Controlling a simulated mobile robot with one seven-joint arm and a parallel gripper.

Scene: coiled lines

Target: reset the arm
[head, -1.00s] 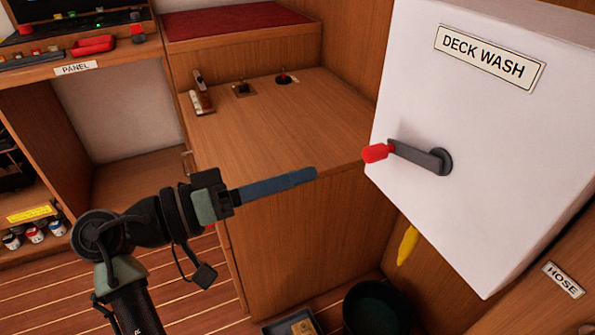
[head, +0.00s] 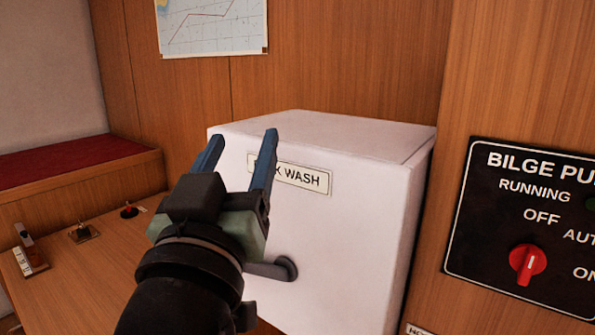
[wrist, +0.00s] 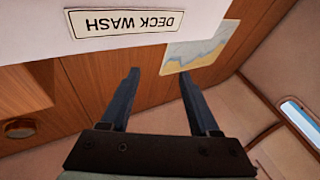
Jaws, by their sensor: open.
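My gripper (head: 240,150) is raised in the head view, its two blue fingers apart and pointing up, with nothing between them. It stands in front of the white DECK WASH box (head: 350,215) and covers part of that label. In the wrist view my gripper (wrist: 156,85) is also open and empty, with the label (wrist: 130,22) upside down beyond the left finger. The grey crank lever (head: 285,268) shows on the box's front, and its red knob is hidden behind my arm.
A black BILGE PUMP panel (head: 530,225) with a red knob (head: 527,263) is on the wall at right. A wooden counter (head: 80,275) with small switches (head: 83,232) lies at left. A chart (head: 211,25) hangs on the back wall. Free air lies above the counter.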

